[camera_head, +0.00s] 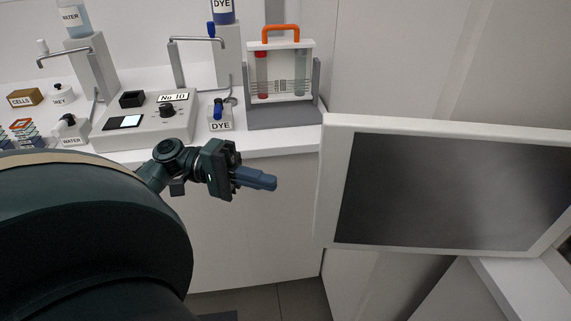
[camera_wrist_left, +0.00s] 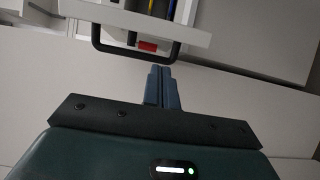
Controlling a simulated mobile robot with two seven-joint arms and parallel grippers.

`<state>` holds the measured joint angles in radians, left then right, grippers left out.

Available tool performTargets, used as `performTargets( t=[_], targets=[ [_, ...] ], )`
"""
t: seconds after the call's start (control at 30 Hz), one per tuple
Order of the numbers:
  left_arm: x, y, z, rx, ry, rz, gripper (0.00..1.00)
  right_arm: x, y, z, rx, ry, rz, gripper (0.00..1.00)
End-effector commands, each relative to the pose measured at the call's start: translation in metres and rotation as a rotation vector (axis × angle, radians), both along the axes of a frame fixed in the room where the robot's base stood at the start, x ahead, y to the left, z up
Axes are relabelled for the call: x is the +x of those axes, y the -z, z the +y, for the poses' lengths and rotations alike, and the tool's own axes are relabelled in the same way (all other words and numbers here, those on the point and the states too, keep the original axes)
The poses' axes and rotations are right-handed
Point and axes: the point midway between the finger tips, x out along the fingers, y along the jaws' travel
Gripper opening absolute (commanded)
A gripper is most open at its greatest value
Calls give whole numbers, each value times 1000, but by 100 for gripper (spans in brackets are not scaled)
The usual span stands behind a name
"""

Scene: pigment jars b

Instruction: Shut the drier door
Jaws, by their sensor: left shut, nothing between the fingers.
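The drier door (camera_head: 335,190) is a white-framed panel with a dark pane, at the right of the head view. It stands open, swung out past the bench front. My left gripper (camera_head: 271,182) is left of the door's near edge, apart from it in the picture. Its fingers are together and empty; they also show in the left wrist view (camera_wrist_left: 162,74). In that view a dark U-shaped handle (camera_wrist_left: 133,51) on a white panel (camera_wrist_left: 130,20) lies just beyond the fingertips. I cannot tell whether they touch. My right gripper is not in view.
The space in front of the bench, left of the door, is open.

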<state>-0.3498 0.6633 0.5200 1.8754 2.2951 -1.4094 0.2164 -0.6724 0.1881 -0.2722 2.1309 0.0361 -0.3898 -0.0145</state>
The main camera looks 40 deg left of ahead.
Motion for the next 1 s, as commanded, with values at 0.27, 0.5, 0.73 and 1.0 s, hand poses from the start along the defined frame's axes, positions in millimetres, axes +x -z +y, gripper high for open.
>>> performTargets(
  t=[0.27, 0.5, 0.73, 1.0],
  targets=[
    [16, -3, -46, -2, 2, -1, 0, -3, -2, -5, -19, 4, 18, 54],
    [29, -1, -78, 0, 0, 1, 0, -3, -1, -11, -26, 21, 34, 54],
    [33, 0, -89, 0, -1, 1, 0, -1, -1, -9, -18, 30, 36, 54],
    [33, 1, -89, 1, -2, 1, 0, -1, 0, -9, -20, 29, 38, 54]
  ],
)
